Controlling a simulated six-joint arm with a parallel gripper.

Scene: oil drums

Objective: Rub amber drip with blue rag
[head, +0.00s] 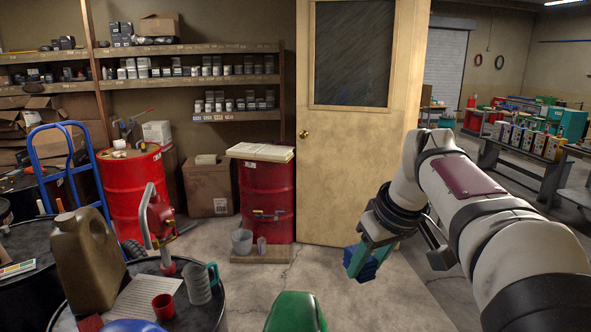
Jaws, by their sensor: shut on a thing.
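My gripper (363,258) hangs at the centre right, in front of the lower part of the door. It is shut on a folded blue rag (372,267), partly hidden behind a green finger. I cannot make out an amber drip for certain. The red drum (268,188) at the centre has a tap (269,214) on its front. The rag is to the right of this drum and apart from it.
A grey bucket (242,242) stands before the red drum. At the lower left, a dark drum top holds a brown jug (88,262), a red hand pump (157,218), a red cup (163,307) and a grey mug (198,285). Bare floor lies around the gripper.

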